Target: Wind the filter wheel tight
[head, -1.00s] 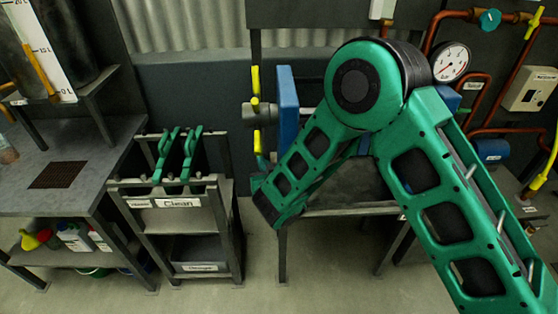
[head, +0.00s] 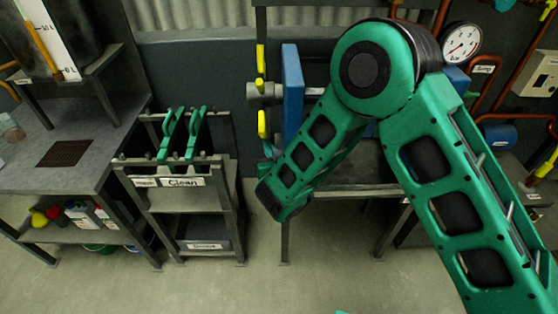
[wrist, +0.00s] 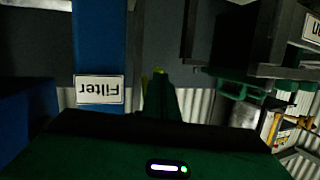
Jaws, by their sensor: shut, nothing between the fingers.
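The filter wheel (head: 265,93) appears nearly edge-on in the head view, as a grey hub with yellow grips above and below it. It sits just left of the filter's blue plate (head: 292,85). In the wrist view the blue filter frame (wrist: 98,35) shows with an upside-down "Filter" label (wrist: 99,89). My gripper (wrist: 159,88) is a dark green shape at the wrist view's middle, shut and empty. A small yellow spot shows at its tip; I cannot tell whether they touch. In the head view my gripper is not distinguishable; my green arm covers part of the filter.
A rack labelled "Clean" (head: 182,182) with green-handled plates stands left of the filter. A grey bench (head: 105,130) is at far left. Copper pipes and a gauge (head: 461,44) are at right. Floor (head: 230,285) in front is clear.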

